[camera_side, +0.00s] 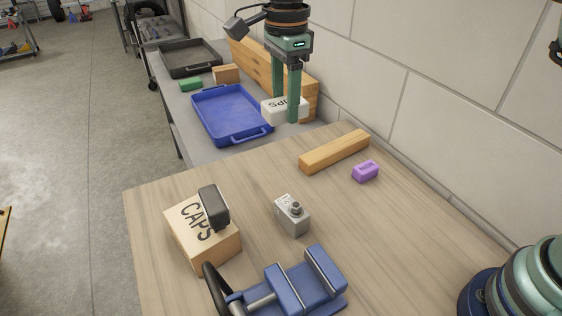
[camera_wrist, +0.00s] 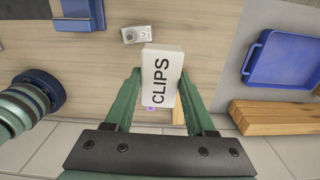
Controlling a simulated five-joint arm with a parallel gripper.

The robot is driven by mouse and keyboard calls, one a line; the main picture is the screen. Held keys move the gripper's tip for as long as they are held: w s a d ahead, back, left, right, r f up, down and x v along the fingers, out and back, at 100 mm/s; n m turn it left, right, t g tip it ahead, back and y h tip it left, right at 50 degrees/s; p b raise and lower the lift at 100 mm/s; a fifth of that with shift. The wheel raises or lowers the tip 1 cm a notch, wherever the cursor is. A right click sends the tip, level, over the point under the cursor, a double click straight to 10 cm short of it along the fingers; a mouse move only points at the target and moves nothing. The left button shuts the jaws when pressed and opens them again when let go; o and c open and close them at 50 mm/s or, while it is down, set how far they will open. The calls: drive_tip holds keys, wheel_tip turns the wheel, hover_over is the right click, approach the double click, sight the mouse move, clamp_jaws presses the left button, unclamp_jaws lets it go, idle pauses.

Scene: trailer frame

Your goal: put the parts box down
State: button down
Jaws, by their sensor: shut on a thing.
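The parts box is a white box (camera_wrist: 162,70) marked CLIPS; it also shows in the side view (camera_side: 275,108), partly behind a finger. My gripper (camera_wrist: 160,80) is shut on it, with one green finger on each side. In the side view my gripper (camera_side: 286,106) points down, with the box between its fingertips. In the wrist view the box appears large above the wooden tabletop, so it looks held up in the air. Its exact height I cannot tell.
A blue tray (camera_side: 228,112) lies left of the box, with stacked timber (camera_side: 310,90) behind. On the wooden table (camera_side: 360,230) are a wooden bar (camera_side: 334,151), purple block (camera_side: 365,171), grey switch box (camera_side: 292,215), CAPS box (camera_side: 190,240) and blue vise (camera_side: 285,288). Bare tabletop lies between them.

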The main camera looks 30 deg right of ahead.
drive_tip(key=s+d, duration=0.3)
drive_tip(key=s, duration=0.7)
hover_over(354, 250)
wheel_tip(354, 250, down, 3)
wheel_tip(354, 250, down, 20)
drive_tip(key=shift+f, duration=0.2)
drive_tip(key=shift+f, duration=0.1)
drive_tip(key=shift+c, duration=1.2)
unclamp_jaws()
